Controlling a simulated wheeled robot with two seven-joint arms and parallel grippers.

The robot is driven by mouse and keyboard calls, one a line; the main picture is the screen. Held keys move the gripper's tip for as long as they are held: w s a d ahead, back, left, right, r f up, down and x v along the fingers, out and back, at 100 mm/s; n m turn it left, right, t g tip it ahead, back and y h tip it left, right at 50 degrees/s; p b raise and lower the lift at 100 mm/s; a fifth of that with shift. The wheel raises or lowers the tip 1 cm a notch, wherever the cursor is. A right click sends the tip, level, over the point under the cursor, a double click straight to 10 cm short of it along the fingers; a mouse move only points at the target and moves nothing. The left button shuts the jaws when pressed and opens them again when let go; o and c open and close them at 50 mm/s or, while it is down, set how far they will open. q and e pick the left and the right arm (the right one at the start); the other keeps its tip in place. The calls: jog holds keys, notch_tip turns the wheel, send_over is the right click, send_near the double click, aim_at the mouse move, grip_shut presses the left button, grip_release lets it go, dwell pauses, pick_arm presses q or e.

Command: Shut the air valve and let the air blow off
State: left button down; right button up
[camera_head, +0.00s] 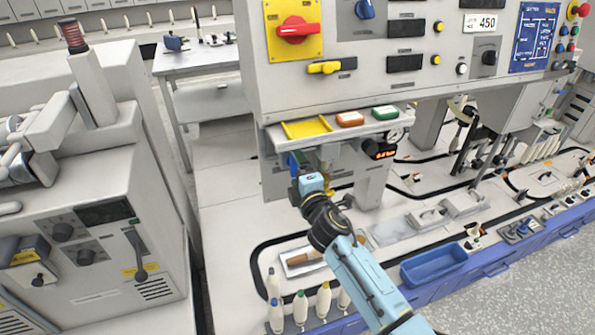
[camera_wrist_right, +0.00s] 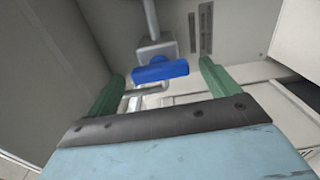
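The air valve's blue handle (camera_wrist_right: 160,71) shows in the right wrist view, lying crosswise in the picture beside a grey block and pipe. In the head view a blue part (camera_head: 293,163), apparently this handle, shows under the machine's front panel. My right gripper (camera_head: 308,182) is just below it, partly blurred into the fittings. In the right wrist view its green fingers (camera_wrist_right: 162,76) are wide apart, with the handle appearing between and beyond their tips; contact is not visible. A round gauge (camera_head: 395,136) and a lit display (camera_head: 380,150) sit right of the valve; their readings are too small. My left gripper is out of view.
The control cabinet (camera_head: 370,85) overhangs the valve. A grey machine (camera_head: 90,240) stands at left. A blue tray (camera_head: 433,266) lies to the right. A yellow tray (camera_head: 306,129) sits on the ledge above.

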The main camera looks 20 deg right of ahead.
jog(key=s, duration=1.3)
jog(key=shift+s+d+p, duration=0.2)
jog(key=shift+d+p, duration=0.05)
jog(key=shift+p, duration=0.15)
jog(key=s+d+f+m+g, duration=0.1)
jog(key=s+f+m+g, duration=0.3)
jog(key=f, duration=0.7)
jog(key=s+f+m+g, duration=0.1)
jog(key=s+f+g, duration=0.1)
jog(key=s+f, duration=0.65)
jog(key=s+d+f+m+g, duration=0.1)
jog(key=s+f+m+g, duration=0.15)
jog(key=f, duration=1.15)
jog(key=s+d+f+m+g, duration=0.1)
jog(key=s+f+m+g, duration=0.1)
jog(key=s+f, duration=0.3)
jog(key=s+d+f+m+g, duration=0.1)
jog(key=s+f+m+g, duration=0.2)
jog(key=s, duration=1.1)
jog(key=s+d+f+m+g, duration=0.2)
jog(key=s+f, duration=0.4)
jog(key=s, duration=0.3)
jog(key=shift+s+f+m+g+h, duration=0.3)
jog(key=shift+m+g, duration=0.45)
jog(key=shift+m, duration=0.1)
